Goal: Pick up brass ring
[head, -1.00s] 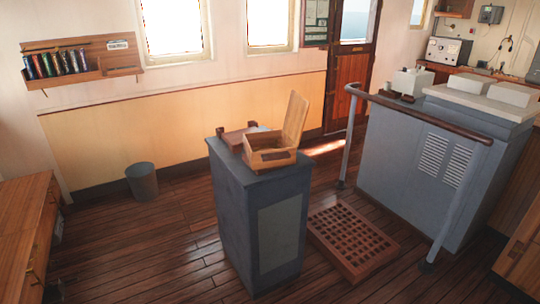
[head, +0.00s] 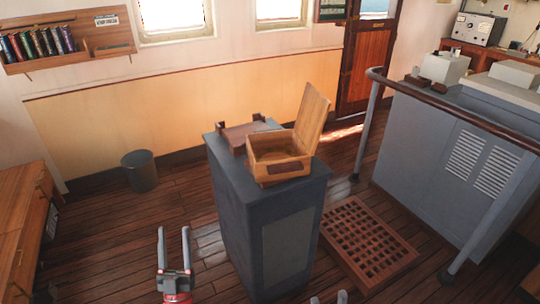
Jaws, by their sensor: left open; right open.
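I cannot make out a brass ring anywhere in the head view. An open wooden box (head: 270,167) with its lid raised stands on a dark grey pedestal (head: 236,205), and the inside of the box is only partly visible. A flat wooden tray or stand (head: 238,139) lies behind the box on the same top. My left gripper (head: 173,230) is open and empty, low in front of the pedestal and to its left. My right gripper (head: 328,298) shows only its fingertips at the bottom edge, spread apart, to the right of the pedestal's foot.
A wooden grating (head: 368,240) lies on the floor right of the pedestal. A handrail (head: 455,112) and a grey console (head: 425,150) stand further right. A grey bin (head: 140,171) stands by the back wall, and a wooden cabinet (head: 20,215) is at left.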

